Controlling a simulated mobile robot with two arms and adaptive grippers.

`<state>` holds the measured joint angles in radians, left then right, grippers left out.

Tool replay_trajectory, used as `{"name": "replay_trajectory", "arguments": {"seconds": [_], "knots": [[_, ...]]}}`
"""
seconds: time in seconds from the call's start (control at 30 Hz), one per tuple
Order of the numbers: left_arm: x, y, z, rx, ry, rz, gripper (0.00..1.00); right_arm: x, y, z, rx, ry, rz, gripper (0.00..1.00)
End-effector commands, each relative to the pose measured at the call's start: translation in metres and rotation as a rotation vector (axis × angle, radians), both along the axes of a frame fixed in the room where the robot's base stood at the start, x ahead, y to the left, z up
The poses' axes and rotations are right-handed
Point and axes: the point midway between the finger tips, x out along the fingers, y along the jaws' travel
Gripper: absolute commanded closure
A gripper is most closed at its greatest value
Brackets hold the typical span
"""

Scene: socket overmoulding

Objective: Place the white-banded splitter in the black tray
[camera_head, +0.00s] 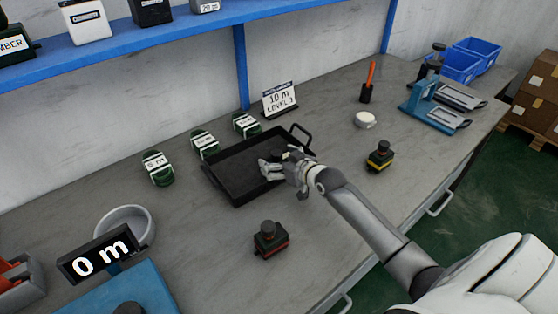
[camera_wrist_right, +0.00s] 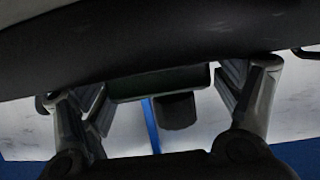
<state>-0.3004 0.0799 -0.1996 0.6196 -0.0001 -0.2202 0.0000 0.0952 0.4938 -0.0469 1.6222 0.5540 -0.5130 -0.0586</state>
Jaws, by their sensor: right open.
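The black tray (camera_head: 228,180) lies on the bench, with a raised handle at its right end. My right gripper (camera_head: 270,169) is over the right part of the tray, with its fingers apart. In the right wrist view, a dark block with a round knob (camera_wrist_right: 165,84) sits between the open fingers, with a gap on each side. A small dark shape behind the gripper in the head view may be the same part. No white band shows on it, so I cannot confirm it is the white-banded splitter. My left gripper is out of view.
A red-banded splitter (camera_head: 270,239) stands in front of the tray, and a yellow-banded one (camera_head: 380,156) stands to its right. Several green labelled coils, including one at the left (camera_head: 158,168), lie behind and left. A sign (camera_head: 280,99) stands behind. The bench front right is clear.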

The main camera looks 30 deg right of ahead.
Motion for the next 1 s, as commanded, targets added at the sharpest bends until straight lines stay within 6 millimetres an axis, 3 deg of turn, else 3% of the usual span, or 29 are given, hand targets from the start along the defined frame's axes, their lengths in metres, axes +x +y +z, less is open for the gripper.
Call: {"name": "replay_trajectory", "arguments": {"seconds": [0.27, 0.7, 1.0], "knots": [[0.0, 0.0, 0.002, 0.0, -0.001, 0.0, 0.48, -0.011, -0.002, 0.007, -0.001, 0.0, 0.0, 0.15], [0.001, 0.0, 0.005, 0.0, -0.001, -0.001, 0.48, -0.079, -0.008, 0.035, -0.001, 0.002, 0.0, 0.15], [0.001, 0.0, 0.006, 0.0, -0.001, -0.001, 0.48, -0.106, -0.01, 0.047, 0.001, 0.0, 0.0, 0.15]]}}
